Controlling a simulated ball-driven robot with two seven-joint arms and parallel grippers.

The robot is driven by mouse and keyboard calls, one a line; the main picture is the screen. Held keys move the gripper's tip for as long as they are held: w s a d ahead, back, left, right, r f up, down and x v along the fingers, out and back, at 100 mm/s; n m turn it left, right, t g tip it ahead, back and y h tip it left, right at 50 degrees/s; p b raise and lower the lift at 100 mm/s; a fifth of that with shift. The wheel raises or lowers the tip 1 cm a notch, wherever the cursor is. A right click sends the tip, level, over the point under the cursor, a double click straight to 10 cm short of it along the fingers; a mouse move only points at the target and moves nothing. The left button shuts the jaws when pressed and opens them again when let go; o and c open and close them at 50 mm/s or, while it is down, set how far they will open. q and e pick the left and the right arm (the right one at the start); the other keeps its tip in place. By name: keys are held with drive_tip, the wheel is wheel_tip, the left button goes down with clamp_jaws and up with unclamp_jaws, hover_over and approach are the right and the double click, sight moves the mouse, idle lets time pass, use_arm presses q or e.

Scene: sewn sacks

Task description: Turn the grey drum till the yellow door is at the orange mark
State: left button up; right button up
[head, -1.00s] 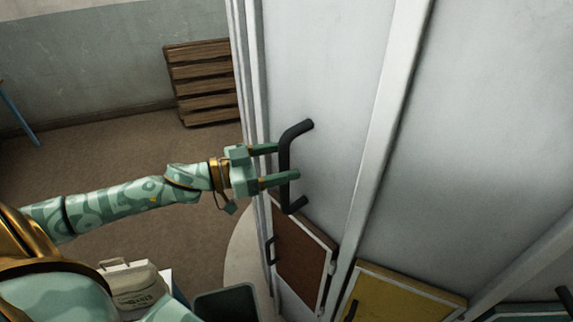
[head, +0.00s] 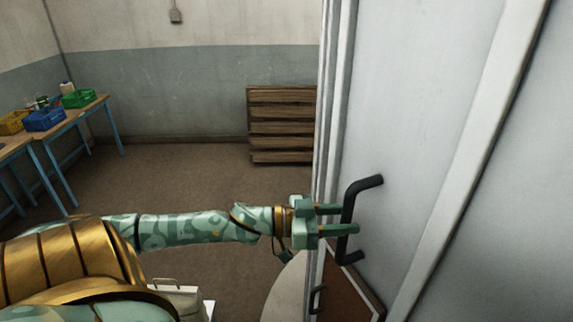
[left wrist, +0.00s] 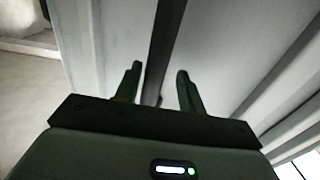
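The grey drum (head: 425,130) fills the right of the head view as tall pale panels with ribs. A black bar handle (head: 348,196) stands out from its side. My left gripper (head: 340,219) is at the handle with one finger on each side of the bar. The left wrist view shows the dark bar (left wrist: 163,40) between the two spread fingers, with gaps beside it. A brown door (head: 345,288) shows low on the drum, cut by the frame edge. The yellow door and the orange mark are out of view. My right gripper is not in view.
A slatted wooden stack (head: 282,125) stands against the back wall, left of the drum. A blue-legged table (head: 75,130) with a green crate (head: 78,99) and a blue crate (head: 44,119) is at the far left. Brown floor (head: 180,180) between them is clear.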

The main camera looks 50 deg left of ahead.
use_arm(q)
drive_tip(key=v, duration=1.6)
